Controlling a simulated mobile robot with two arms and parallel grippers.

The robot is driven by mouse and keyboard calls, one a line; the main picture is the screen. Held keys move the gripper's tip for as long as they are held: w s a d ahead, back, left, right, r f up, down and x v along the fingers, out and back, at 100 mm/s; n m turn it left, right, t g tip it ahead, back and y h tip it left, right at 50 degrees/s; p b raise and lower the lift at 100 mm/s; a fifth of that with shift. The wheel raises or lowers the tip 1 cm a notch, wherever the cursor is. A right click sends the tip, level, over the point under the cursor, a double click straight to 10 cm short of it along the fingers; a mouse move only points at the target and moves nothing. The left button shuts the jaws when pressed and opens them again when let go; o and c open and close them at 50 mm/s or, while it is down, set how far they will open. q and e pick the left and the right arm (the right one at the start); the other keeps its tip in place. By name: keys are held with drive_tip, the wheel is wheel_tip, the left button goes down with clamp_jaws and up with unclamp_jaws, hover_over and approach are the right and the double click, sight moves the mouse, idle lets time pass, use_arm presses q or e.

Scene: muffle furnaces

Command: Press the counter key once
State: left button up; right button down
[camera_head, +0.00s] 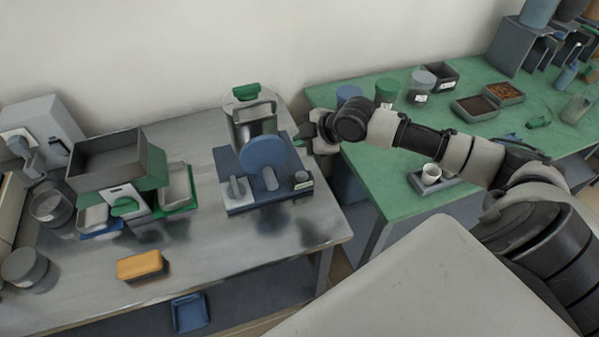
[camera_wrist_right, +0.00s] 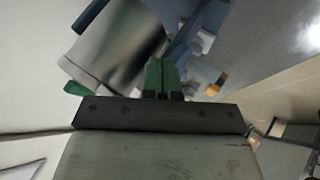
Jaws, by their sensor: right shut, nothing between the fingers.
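A machine with a blue base (camera_head: 240,203), a blue disc (camera_head: 263,153) and a metal drum (camera_head: 243,122) with a green handle stands on the metal table. A small dark block (camera_head: 302,181) with a pale label sits at the base's front right corner; it may be the counter, but its key is too small to make out. My right gripper (camera_head: 299,142) is beside the machine's right side, above and behind that block. In the right wrist view its green fingers (camera_wrist_right: 162,78) are shut and empty, with the metal drum (camera_wrist_right: 115,45) close by. My left gripper is not in view.
The metal table (camera_head: 215,255) is clear in front of the machine. An orange block (camera_head: 141,265) lies at its front. A grey-topped green device (camera_head: 115,165) stands left.

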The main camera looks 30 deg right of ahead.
drive_tip(key=shift+f, duration=0.15)
drive_tip(key=b, duration=0.7)
hover_over(302, 176)
wheel_tip(302, 176, down, 6)
drive_tip(key=shift+w+f, duration=0.1)
drive_tip(key=shift+f, duration=0.05)
drive_tip(key=shift+f+b, duration=0.5)
drive_tip(key=shift+f, duration=0.65)
idle(0.5)
drive_tip(key=shift+f, duration=0.15)
drive_tip(key=shift+f, duration=0.25)
